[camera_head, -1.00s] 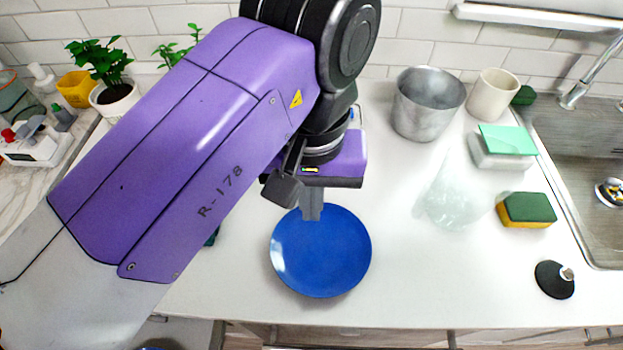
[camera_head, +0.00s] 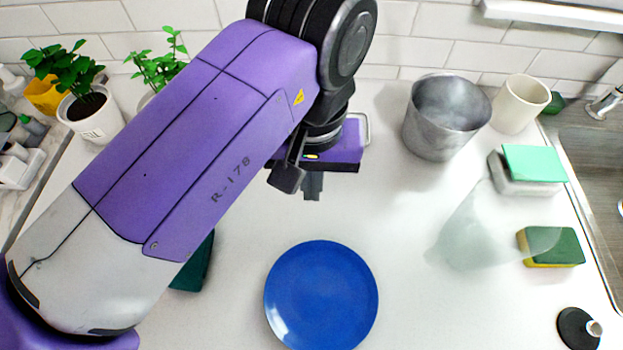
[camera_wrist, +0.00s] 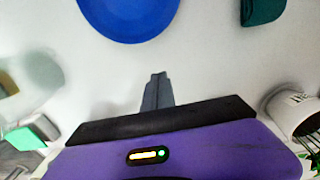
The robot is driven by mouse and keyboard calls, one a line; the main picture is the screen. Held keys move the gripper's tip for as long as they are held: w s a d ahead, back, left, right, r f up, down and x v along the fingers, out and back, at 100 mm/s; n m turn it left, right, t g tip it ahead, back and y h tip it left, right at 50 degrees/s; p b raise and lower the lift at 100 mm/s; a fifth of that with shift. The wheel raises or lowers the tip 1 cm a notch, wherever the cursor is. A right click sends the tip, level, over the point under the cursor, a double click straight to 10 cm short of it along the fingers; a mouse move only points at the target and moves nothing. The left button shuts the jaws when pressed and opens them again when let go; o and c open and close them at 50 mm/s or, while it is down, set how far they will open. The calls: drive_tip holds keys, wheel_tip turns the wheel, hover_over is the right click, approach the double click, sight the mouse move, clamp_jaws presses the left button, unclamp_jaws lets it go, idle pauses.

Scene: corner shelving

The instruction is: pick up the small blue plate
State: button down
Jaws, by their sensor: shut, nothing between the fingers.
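The blue plate (camera_head: 321,297) lies flat on the white counter, in front of my gripper in the head view. Its edge also shows at the top of the wrist view (camera_wrist: 128,14). My gripper (camera_head: 312,192) is shut and empty, its fingers together, pointing down behind the plate's far rim. In the wrist view the shut fingers (camera_wrist: 157,80) are apart from the plate, with bare counter between them. How high the fingertips are above the counter is hard to tell.
A metal pot (camera_head: 446,118), cream cup (camera_head: 520,104), soap box (camera_head: 527,170), translucent glass object (camera_head: 477,230), sponge (camera_head: 551,247) and black stopper (camera_head: 578,328) stand to the right. A dark green item (camera_head: 194,264) is partly behind my arm. Potted plants (camera_head: 90,110) stand at left.

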sight(311, 237)
wheel_tip(311, 237, down, 7)
drive_tip(key=shift+r, duration=0.1)
drive_tip(key=s, duration=0.2)
drive_tip(key=shift+s+r, duration=0.1)
drive_tip(key=shift+s, duration=0.2)
drive_tip(key=shift+s+p, duration=0.35)
drive_tip(key=shift+s, duration=0.4)
